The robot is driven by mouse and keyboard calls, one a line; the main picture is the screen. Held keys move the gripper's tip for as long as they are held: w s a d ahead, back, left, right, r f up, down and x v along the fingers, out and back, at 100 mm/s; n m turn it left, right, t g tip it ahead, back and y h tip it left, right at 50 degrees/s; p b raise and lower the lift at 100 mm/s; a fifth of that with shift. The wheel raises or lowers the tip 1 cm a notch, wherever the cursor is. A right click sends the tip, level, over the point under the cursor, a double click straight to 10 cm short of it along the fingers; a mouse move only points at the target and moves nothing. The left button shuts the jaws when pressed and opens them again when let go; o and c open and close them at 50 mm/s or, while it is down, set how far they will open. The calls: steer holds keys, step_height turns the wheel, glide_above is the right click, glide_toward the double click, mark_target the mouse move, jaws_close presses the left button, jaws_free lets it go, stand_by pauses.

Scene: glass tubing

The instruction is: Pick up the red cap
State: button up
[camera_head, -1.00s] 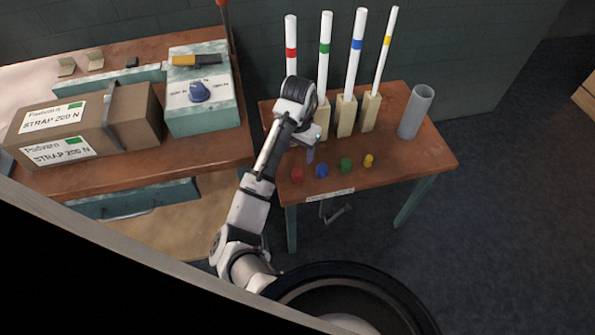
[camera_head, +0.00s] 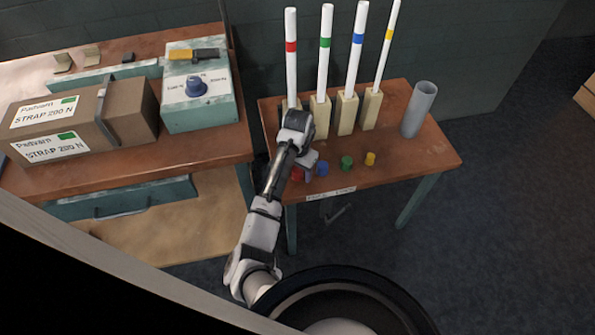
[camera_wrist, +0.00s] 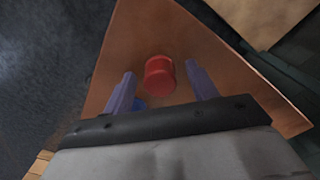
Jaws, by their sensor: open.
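The red cap (camera_head: 297,174) is on the brown table near its front left corner, partly hidden by my gripper in the head view. In the wrist view the red cap (camera_wrist: 160,76) shows whole, between and beyond the two fingertips. My gripper (camera_head: 306,176) is low over the table beside the cap. In the wrist view my gripper (camera_wrist: 160,82) has its two purple fingers apart with nothing held.
A green cap (camera_head: 346,162) and a yellow cap (camera_head: 370,159) stand in the row to the right. White tubes with coloured bands stand in wooden blocks (camera_head: 347,114) behind. A grey cylinder (camera_head: 419,109) stands at the right. A workbench with a strapped carton (camera_head: 135,110) is at the left.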

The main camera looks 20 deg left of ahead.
steer(key=c, duration=1)
steer(key=shift+r, duration=0.1)
steer(key=shift+c, duration=0.2)
step_height(320, 180, up, 20)
steer(key=p, duration=0.5)
